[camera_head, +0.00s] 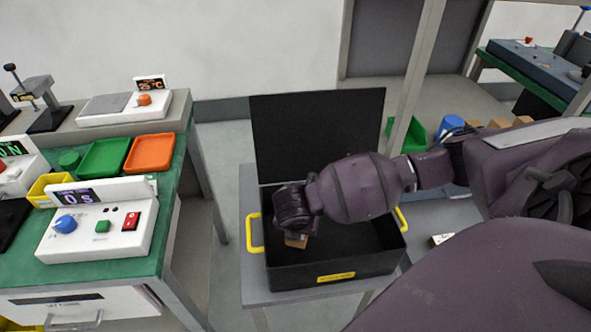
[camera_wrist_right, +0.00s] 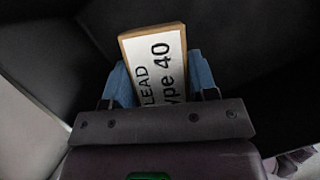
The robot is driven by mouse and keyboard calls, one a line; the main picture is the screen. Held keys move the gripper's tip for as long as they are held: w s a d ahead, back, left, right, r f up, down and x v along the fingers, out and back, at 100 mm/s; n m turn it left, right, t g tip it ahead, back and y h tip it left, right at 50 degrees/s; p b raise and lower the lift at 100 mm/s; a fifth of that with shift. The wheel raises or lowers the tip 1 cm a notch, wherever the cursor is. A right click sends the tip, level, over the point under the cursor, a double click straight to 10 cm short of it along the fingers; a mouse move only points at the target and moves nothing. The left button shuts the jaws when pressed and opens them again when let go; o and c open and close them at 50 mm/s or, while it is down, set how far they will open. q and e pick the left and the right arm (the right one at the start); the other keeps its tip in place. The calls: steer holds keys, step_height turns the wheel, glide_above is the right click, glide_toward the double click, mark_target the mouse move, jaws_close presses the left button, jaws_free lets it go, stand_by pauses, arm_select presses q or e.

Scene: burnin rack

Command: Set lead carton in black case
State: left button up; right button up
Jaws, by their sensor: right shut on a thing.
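The black case (camera_head: 335,269) stands open on a small grey table, its lid upright at the back and a yellow handle on each side. My right arm reaches in from the right over the case. My right gripper (camera_head: 296,236) points down inside the case opening, mostly hidden by its own wrist. A small brown bit of the lead carton (camera_head: 297,241) shows below it. In the right wrist view the lead carton (camera_wrist_right: 160,75), labelled "LEAD Type 40", sits between the blue fingers of the gripper (camera_wrist_right: 163,85), with dark case walls around it. My left gripper is not in view.
A green-topped bench (camera_head: 184,190) at left holds a white control box (camera_head: 100,225), a green tray (camera_head: 103,156) and an orange tray (camera_head: 150,153). A grey post (camera_head: 412,90) rises behind the case. Brown boxes and a green bin (camera_head: 416,134) sit on a shelf at right.

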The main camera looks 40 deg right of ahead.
steer(key=shift+f, duration=0.75)
step_height(320, 180, down, 5)
steer(key=shift+s+b, duration=0.1)
steer(key=shift+b, duration=0.85)
steer(key=shift+r, duration=0.1)
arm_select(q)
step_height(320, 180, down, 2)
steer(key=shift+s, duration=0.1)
arm_select(e)
steer(key=o, duration=0.9)
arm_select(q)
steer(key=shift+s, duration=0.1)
arm_select(e)
steer(key=shift+o, duration=0.2)
